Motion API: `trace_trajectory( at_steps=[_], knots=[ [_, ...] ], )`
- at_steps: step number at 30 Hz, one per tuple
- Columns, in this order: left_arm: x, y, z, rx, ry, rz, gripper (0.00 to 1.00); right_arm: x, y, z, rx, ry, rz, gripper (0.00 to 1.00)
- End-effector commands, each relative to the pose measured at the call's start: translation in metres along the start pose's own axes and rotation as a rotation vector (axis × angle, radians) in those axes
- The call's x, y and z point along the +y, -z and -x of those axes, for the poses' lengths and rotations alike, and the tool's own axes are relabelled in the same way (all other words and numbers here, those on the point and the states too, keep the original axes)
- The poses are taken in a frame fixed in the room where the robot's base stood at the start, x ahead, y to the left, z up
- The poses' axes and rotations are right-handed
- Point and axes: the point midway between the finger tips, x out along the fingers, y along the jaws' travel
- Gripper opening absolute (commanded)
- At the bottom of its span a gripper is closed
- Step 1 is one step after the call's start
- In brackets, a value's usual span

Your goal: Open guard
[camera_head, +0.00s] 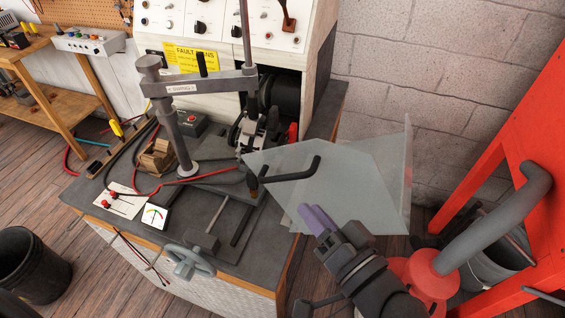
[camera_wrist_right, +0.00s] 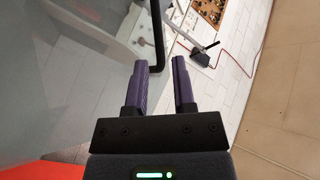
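The guard (camera_head: 345,185) is a clear, greyish panel with a bent side, at the right front of the test bench. Its black, bent handle (camera_head: 292,175) stands out on the left side of the panel. My right gripper (camera_head: 311,218), with purple fingers, is just below and right of the handle in the head view. In the right wrist view the fingers (camera_wrist_right: 160,68) are spread, and the handle (camera_wrist_right: 157,30) comes down between and beyond them, nearer the left finger. No grip on it shows. The left gripper is not in view.
The bench top (camera_head: 110,217) holds a clamp arm on a grey post (camera_head: 175,120), a meter (camera_head: 154,215), cables and a handwheel (camera_head: 188,262) at its front edge. A red frame (camera_head: 500,135) stands at right. A black bin (camera_head: 32,265) is on the floor at left.

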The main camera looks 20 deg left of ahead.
Motion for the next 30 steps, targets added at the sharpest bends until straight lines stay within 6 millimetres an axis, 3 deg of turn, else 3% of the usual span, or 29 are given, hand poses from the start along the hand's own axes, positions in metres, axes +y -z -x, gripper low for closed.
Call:
trace_trajectory(
  at_steps=[6, 12, 24, 28, 30],
  knots=[
    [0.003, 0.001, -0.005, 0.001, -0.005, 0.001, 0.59, 0.002, -0.001, -0.049, 0.002, -0.001, 0.003, 0.32],
    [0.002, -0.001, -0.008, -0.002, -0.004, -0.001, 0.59, 0.003, -0.002, -0.079, 0.001, -0.003, 0.005, 0.32],
    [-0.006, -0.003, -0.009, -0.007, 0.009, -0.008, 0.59, 0.003, -0.001, -0.089, 0.000, -0.004, 0.006, 0.32],
    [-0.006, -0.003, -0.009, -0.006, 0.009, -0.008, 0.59, 0.003, -0.001, -0.089, 0.000, -0.004, 0.006, 0.05],
    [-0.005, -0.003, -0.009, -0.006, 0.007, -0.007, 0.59, 0.003, -0.001, -0.089, 0.000, -0.004, 0.006, 0.00]
  ],
)
